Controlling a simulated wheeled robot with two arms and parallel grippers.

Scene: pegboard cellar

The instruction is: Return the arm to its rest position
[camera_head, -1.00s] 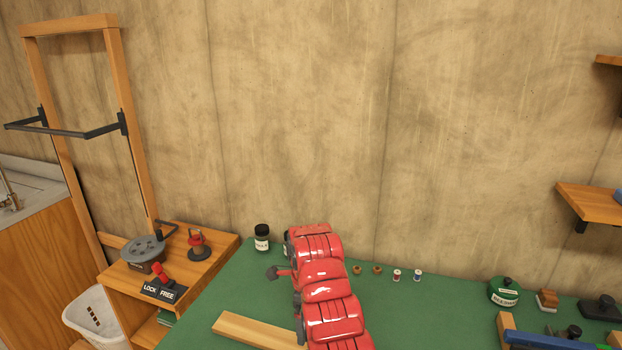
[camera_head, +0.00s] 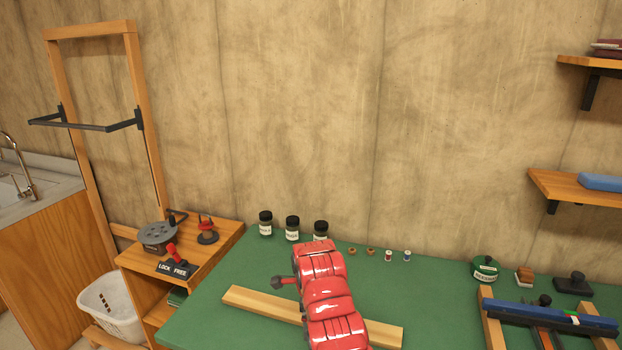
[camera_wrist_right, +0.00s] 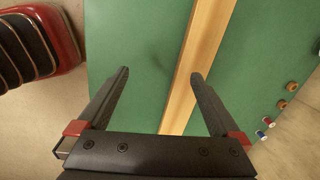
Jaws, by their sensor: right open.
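My red right arm (camera_head: 328,300) reaches in from the bottom of the head view, over the green bench top (camera_head: 215,325). Its gripper is mostly hidden there beneath or behind the arm. In the right wrist view the gripper (camera_wrist_right: 159,75) has two dark fingers spread well apart, with nothing between them. A pale wooden strip (camera_wrist_right: 205,50) on the green surface lies beyond and below the fingers. The strip also shows in the head view (camera_head: 255,303), crossing behind the arm. My left gripper is not in view.
Several dark jars (camera_head: 292,228) stand at the bench's back edge, near small spools (camera_head: 388,256). A green tin (camera_head: 485,269) and a blue-barred wooden frame (camera_head: 550,312) are at right. A reel and red lever sit on the left shelf (camera_head: 215,240). Wall shelves (camera_head: 575,185) project at right.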

